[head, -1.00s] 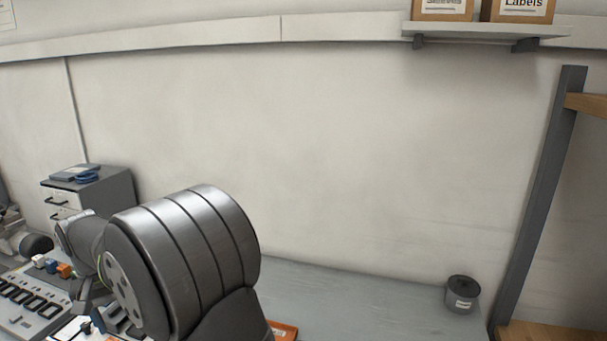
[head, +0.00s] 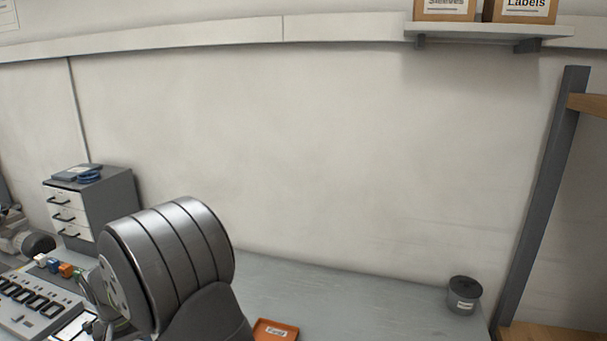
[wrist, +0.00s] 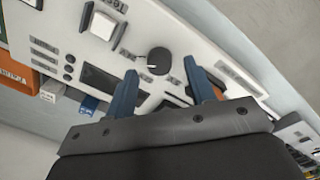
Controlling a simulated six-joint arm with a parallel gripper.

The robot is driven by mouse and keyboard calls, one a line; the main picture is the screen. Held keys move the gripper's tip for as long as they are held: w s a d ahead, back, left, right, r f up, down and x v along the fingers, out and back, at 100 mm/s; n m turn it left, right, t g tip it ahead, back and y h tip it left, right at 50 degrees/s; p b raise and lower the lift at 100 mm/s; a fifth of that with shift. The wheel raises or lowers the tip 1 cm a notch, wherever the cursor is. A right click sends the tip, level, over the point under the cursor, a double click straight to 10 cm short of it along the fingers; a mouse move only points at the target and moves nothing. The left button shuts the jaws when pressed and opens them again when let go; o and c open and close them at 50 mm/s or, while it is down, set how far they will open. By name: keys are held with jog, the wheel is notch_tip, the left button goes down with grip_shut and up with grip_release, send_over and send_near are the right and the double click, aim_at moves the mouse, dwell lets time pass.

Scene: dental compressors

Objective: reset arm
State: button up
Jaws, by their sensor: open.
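My gripper (wrist: 164,92) shows in the wrist view with its two blue fingers apart and nothing between them. It is over a pale control panel (wrist: 185,40) with a black round knob (wrist: 159,61) just beyond the fingertips. The panel also has a white square switch (wrist: 103,26) and dark displays. In the head view my arm hides the gripper. A grey panel with black ring-like marks (head: 35,305) lies at the lower left; I cannot tell if it is the same panel.
An orange tray (head: 275,331) lies on the grey bench (head: 350,303). A dark labelled pot (head: 464,295) stands at its right end. A drawer cabinet (head: 110,200) stands at the left, near small coloured blocks (head: 66,270). The bench's middle is clear.

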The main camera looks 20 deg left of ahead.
notch_tip(320, 180, down, 2)
jog(key=shift+f, duration=0.1)
jog(key=shift+r+n, duration=0.2)
jog(key=shift+n, duration=0.2)
jog(key=n, duration=0.4)
jog(key=shift+n, duration=0.4)
jog(key=n, duration=0.6)
jog(key=shift+d+y, duration=0.1)
jog(key=shift+y, duration=0.2)
jog(key=shift+s+r+n, duration=0.1)
jog(key=shift+r+n, duration=0.2)
jog(key=shift+r, duration=0.3)
jog(key=shift+o, duration=0.2)
